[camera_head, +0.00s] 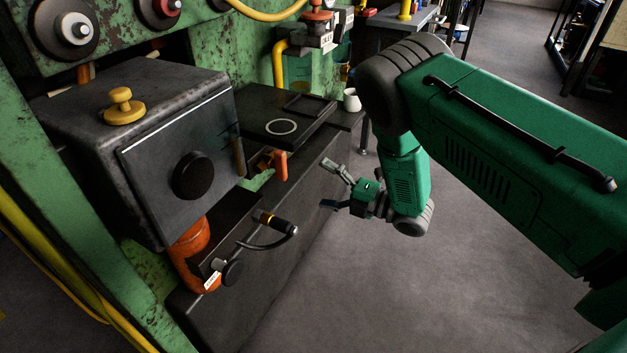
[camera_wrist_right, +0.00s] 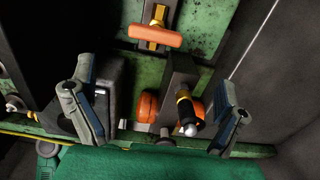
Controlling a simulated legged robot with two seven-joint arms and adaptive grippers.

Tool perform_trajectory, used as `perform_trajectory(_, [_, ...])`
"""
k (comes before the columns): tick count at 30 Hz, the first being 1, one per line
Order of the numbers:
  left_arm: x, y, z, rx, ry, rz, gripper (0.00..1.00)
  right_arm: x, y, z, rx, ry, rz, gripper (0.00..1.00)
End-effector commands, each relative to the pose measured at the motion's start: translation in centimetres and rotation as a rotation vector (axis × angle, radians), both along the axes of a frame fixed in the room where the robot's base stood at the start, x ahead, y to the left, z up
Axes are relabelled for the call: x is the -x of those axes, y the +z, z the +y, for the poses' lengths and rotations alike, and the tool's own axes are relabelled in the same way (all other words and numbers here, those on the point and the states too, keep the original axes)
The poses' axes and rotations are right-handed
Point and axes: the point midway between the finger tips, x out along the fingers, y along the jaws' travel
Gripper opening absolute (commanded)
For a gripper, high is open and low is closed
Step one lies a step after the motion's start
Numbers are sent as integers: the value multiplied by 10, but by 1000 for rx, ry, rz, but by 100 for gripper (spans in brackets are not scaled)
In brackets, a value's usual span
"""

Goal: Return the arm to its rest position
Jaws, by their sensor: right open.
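My right arm, green with grey joints, comes in from the right in the head view. Its gripper (camera_head: 338,187) is open and empty, in front of the dark bench (camera_head: 275,235) of the green machine. In the right wrist view the two fingers of the right gripper (camera_wrist_right: 158,112) stand wide apart. Between and beyond them are an orange T-shaped handle (camera_wrist_right: 155,36) and a black lever with a yellow band (camera_wrist_right: 188,108) beside an orange rounded part (camera_wrist_right: 147,106). Nothing is seen between the fingertips. My left gripper is not in view.
A dark box with a round black knob (camera_head: 193,176) and a yellow knob (camera_head: 122,106) stands at left. The black lever (camera_head: 272,222) sticks out below it. A dark plate with a pale ring (camera_head: 281,127) and a white cup (camera_head: 351,99) are farther back. The floor (camera_head: 400,290) in front is clear.

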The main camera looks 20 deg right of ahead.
Motion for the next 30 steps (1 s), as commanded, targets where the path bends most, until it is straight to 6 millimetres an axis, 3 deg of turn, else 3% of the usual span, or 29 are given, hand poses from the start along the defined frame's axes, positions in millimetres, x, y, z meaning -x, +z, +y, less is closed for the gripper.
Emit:
perform_trajectory(14, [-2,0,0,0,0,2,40,0,0,0,-3,-4,6,94])
perform_trajectory(17, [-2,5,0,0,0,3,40,5,-7,-3,-36,-55,97,94])
perform_trajectory(19, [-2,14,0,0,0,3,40,17,-19,-7,-99,-149,254,94])
perform_trajectory(20, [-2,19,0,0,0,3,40,25,-27,-10,-139,-206,345,94])
perform_trajectory(23, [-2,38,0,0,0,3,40,77,-57,-19,-316,-471,724,94])
perform_trajectory(27, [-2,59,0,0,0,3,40,181,-83,-22,-560,-892,1183,94])
perform_trajectory(30, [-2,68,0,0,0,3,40,251,-84,-18,-677,-1158,1394,94])
